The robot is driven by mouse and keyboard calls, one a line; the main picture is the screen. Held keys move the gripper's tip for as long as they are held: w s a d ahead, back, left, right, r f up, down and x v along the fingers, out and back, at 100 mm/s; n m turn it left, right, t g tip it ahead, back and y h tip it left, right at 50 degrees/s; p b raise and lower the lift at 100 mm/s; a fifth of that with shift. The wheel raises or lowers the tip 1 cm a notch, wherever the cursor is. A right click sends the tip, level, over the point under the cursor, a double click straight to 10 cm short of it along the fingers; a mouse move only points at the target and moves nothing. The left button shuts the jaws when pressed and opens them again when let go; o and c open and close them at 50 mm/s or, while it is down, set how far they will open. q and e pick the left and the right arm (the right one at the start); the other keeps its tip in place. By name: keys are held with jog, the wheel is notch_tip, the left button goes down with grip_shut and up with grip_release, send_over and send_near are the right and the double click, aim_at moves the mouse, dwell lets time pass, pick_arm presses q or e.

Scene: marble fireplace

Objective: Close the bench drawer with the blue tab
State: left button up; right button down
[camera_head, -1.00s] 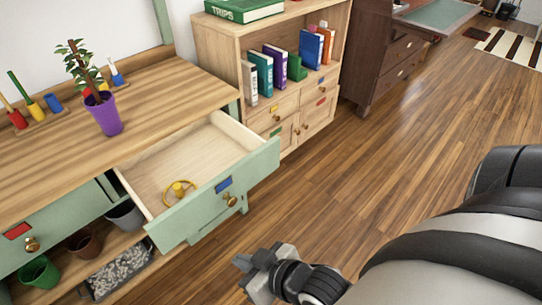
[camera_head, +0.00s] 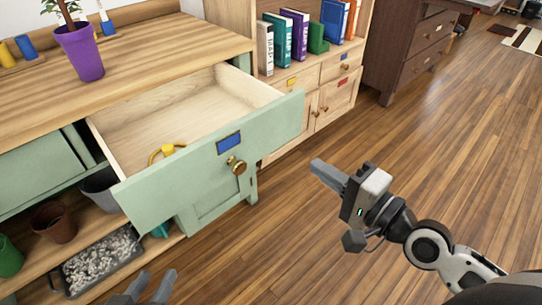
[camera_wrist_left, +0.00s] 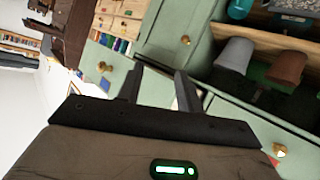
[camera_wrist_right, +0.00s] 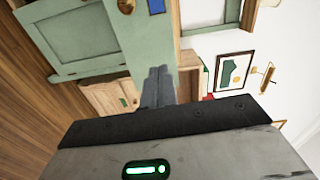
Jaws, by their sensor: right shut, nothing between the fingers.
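The bench drawer (camera_head: 180,190) with the blue tab (camera_head: 229,142) is pulled well out of the pale green bench. Its brass knob (camera_head: 236,165) is below the tab. A yellow ring-shaped object (camera_head: 166,152) lies inside. My right gripper (camera_head: 318,169) is shut and empty, apart from the drawer front and to its right. In the right wrist view its fingers (camera_wrist_right: 158,85) are together, and the blue tab (camera_wrist_right: 156,6) shows at the top edge. My left gripper (camera_head: 150,288) is low at the bottom edge, in front of the bench; its fingers are apart and empty in the left wrist view (camera_wrist_left: 160,85).
A purple plant pot (camera_head: 79,52) stands on the bench top. Pots and a grey tray (camera_head: 100,262) of pebbles sit on the lower shelf. A bookcase (camera_head: 300,75) stands beyond the drawer. The wooden floor to the right is clear.

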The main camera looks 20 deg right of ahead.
jog(key=p, duration=0.1)
send_near(261, 125)
jog(key=x, duration=0.6)
jog(key=shift+w+a, duration=0.25)
jog(key=shift+w, duration=0.1)
jog(key=shift+w, duration=0.1)
